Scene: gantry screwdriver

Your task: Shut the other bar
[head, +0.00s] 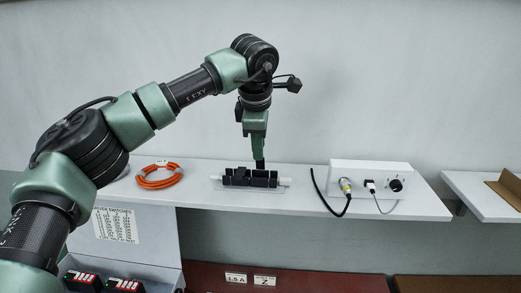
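A small black fixture (250,178) with several dark blocks in a row sits on a clear or pale base plate on the white shelf. A white round piece shows at its right end. Which of its parts are bars, and whether each stands open or shut, is too small to tell. My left gripper (259,164) points straight down at the middle of the fixture from above and behind. Its dark tips are at or just behind the fixture's top edge; I cannot tell if they touch. The gap between the fingers does not show. My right gripper is not in view.
On the shelf (212,198), a coiled orange cable (158,183) lies left of the fixture. A white control box (370,178) with a knob and a black cable (332,208) stands to the right. Below are a grey panel with a printed label (115,225) and a dark red surface (330,283).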

